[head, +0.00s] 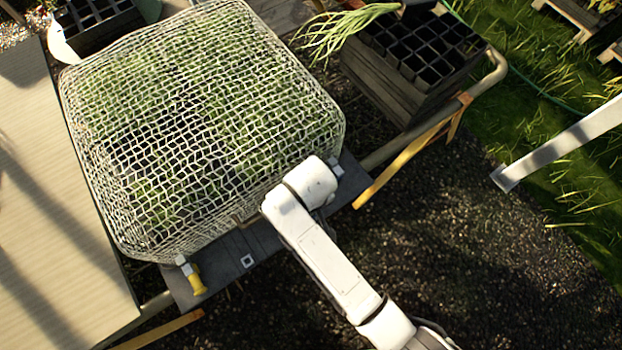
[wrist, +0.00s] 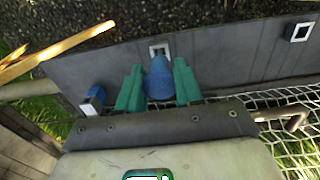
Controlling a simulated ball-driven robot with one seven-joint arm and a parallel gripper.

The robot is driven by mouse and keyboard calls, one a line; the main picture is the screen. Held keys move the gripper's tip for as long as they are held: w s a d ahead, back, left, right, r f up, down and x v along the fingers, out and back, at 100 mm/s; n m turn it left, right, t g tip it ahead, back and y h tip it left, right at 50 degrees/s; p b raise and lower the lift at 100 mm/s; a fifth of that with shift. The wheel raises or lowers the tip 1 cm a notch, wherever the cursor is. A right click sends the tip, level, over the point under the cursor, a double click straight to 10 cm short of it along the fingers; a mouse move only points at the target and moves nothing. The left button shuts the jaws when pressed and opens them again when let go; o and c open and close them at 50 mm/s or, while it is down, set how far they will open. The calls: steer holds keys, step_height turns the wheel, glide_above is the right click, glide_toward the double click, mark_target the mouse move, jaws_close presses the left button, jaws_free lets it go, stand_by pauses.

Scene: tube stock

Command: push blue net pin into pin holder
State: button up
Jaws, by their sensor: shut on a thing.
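In the wrist view, a blue pin (wrist: 159,80) is held between the two green fingers of my gripper (wrist: 158,68). A pin holder with a white square rim and dark opening (wrist: 160,49) is on the grey board just beyond the pin's tip. I cannot tell whether the tip touches it. In the head view, my arm hides the gripper, the held pin and this holder. The white net (head: 200,120) covers a block of green plants; its edge also shows in the wrist view (wrist: 285,113).
A second square holder (wrist: 301,32) on the board looks empty; it also shows in the head view (head: 247,260). A blue-and-white piece (wrist: 92,99) is left of my fingers. A yellow pin (head: 195,281) stands at the board's left end. Black crates (head: 420,50) are at upper right.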

steer(key=shift+f+b, duration=0.6)
steer(key=shift+f, duration=0.5)
steer(key=o, duration=1)
steer(key=shift+o, duration=0.2)
steer(key=o, duration=0.6)
steer(key=shift+r, duration=0.15)
steer(key=shift+r+p, duration=1.05)
steer(key=shift+p, duration=0.3)
